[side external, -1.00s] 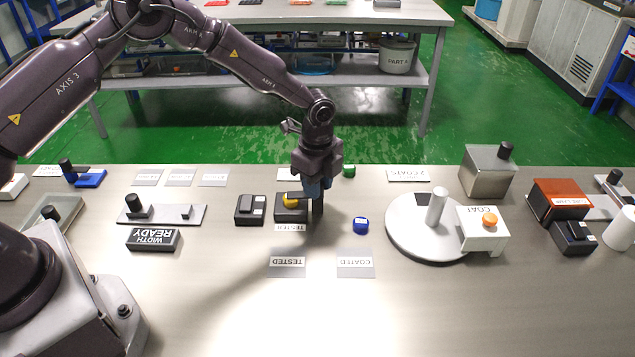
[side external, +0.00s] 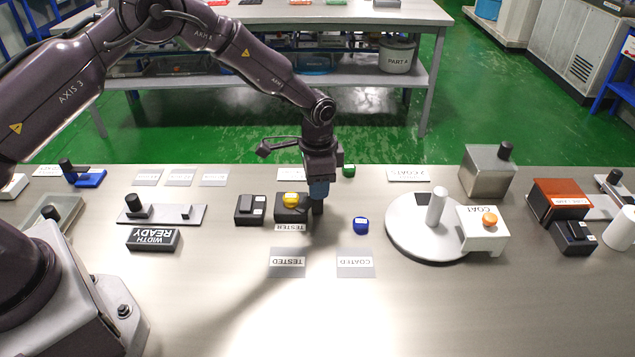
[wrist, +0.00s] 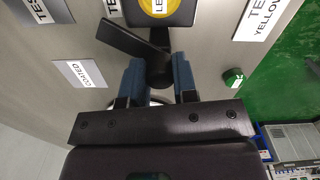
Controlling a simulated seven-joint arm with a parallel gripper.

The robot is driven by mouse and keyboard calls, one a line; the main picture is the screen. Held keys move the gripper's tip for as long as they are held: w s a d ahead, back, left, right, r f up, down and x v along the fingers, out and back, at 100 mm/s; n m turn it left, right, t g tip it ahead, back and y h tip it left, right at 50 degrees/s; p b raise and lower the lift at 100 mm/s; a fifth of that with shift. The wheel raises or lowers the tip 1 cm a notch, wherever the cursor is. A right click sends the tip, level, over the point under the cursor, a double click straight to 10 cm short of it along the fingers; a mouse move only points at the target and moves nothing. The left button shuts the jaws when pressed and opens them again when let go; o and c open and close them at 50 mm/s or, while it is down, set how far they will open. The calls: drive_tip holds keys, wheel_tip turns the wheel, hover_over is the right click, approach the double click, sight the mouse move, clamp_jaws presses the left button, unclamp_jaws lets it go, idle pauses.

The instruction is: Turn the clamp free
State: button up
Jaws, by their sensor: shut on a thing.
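My gripper (side external: 318,188) points down at the right side of the black tester (side external: 291,213). Its blue fingers (wrist: 158,70) are shut on the dark post of the clamp (wrist: 159,52). In the wrist view the clamp's flat black bar (wrist: 124,38) reaches toward the upper left, beside the yellow piece and not over it. The yellow piece (side external: 291,200) sits on the tester with its top uncovered; it also shows at the top of the wrist view (wrist: 160,6). In the side view my fingers hide much of the clamp.
A black box (side external: 250,210) stands left of the tester. A blue piece (side external: 361,225) and a green piece (side external: 349,170) lie to the right. TESTED (side external: 288,263) and COATED (side external: 355,264) plates lie in front. A round white turntable (side external: 420,248) stands further right.

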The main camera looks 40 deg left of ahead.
drive_tip(key=n, duration=0.3)
drive_tip(key=shift+r+n, duration=0.1)
drive_tip(key=shift+n, duration=1.9)
drive_tip(key=o, duration=0.9)
wheel_tip(320, 180, up, 13)
drive_tip(key=shift+f, duration=0.1)
